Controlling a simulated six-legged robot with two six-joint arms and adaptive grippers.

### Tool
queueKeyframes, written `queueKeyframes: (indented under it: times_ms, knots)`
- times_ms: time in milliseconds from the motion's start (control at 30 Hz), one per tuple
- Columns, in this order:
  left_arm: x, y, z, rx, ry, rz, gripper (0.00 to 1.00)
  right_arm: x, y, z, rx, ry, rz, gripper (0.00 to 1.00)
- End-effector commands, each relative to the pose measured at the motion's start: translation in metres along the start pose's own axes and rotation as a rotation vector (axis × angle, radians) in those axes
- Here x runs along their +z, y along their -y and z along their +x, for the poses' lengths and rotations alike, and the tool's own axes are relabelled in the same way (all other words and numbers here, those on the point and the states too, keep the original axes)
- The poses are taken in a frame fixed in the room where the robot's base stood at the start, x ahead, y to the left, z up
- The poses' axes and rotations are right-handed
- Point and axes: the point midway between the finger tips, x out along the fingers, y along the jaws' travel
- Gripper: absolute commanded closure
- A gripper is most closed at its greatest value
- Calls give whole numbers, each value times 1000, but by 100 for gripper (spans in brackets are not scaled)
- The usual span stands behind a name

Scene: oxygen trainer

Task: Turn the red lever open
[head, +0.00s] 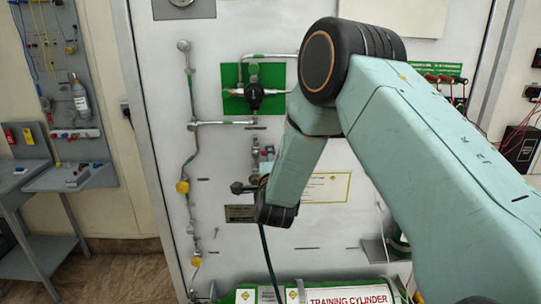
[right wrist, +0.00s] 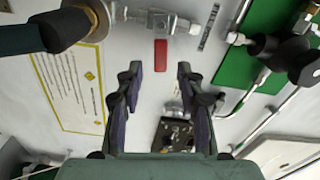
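The red lever (right wrist: 161,55) shows in the right wrist view as a short flat red bar against the pale panel, next to a metal pipe fitting (right wrist: 163,20). My right gripper (right wrist: 158,75) is open, its two dark fingers apart. The red bar appears between and just beyond the fingertips in the picture, and nothing is held. I cannot tell the depth gap to it. My right gripper there is largely hidden by my arm. My left gripper is not in view.
A green plate (head: 260,88) with a black valve and pipes is above. A yellow-bordered notice (right wrist: 68,85) and a black hose end (right wrist: 65,28) lie left in the wrist view. A dark box (right wrist: 173,134) shows between the fingers. The training cylinder (head: 347,294) lies below.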

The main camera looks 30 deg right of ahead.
Motion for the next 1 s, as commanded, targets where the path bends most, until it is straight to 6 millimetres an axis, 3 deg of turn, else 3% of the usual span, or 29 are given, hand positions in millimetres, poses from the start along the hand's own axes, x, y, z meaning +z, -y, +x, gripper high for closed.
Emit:
queueKeyframes:
  times_ms: [200, 533, 1000]
  knots:
    - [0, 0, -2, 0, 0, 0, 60, 2, 0, 16, 0, 1, -2, 62]
    - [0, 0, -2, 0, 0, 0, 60, 4, 0, 18, 1, 1, -2, 62]
    - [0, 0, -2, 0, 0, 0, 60, 4, 0, 18, 1, 2, -2, 100]
